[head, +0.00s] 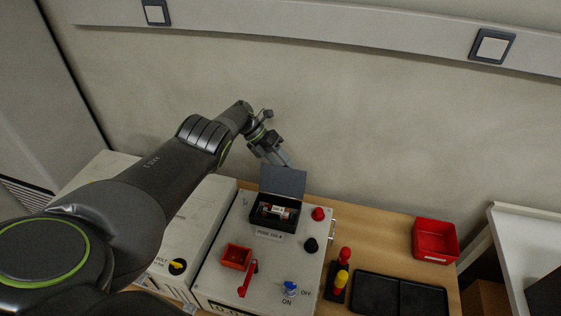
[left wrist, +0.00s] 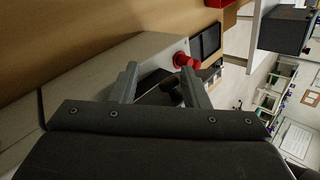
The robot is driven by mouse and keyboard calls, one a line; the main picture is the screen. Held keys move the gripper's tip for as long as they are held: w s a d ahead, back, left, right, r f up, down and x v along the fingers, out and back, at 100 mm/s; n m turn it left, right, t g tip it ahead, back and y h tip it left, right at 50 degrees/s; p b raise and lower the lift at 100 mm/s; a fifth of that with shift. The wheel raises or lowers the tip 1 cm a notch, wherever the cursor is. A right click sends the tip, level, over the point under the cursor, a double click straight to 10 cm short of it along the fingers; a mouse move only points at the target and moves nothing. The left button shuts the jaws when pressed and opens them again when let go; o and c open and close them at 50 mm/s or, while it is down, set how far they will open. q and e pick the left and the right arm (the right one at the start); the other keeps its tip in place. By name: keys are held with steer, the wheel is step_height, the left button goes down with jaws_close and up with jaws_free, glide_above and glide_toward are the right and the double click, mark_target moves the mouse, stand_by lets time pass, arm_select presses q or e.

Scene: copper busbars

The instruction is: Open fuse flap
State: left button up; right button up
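The fuse flap (head: 283,181) is a dark grey lid standing raised at the back of a black fuse holder. The fuse holder (head: 285,226) is open on top, and a fuse (head: 275,211) with a pale label and reddish ends lies in it. My left gripper (head: 287,164) is just behind and above the flap's upper edge; I cannot tell whether it touches. In the left wrist view the two grey fingers (left wrist: 160,80) stand apart with nothing gripped between them. A dark part, probably the flap, shows beyond them. My right gripper is not in view.
The light panel box (head: 213,277) carries a red knob (head: 319,213), a black knob (head: 311,245), a red open box (head: 236,257), a red lever (head: 246,281) and a blue switch (head: 290,288). A red bin (head: 435,222) and black tray (head: 376,292) sit right. The wall is close behind.

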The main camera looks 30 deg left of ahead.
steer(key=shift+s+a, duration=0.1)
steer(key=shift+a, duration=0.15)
arm_select(q)
steer(key=shift+r, duration=0.1)
steer(key=p+v, duration=0.1)
steer(key=v, duration=1.6)
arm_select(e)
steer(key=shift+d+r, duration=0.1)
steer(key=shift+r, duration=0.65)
arm_select(q)
steer(key=shift+a+r, duration=0.1)
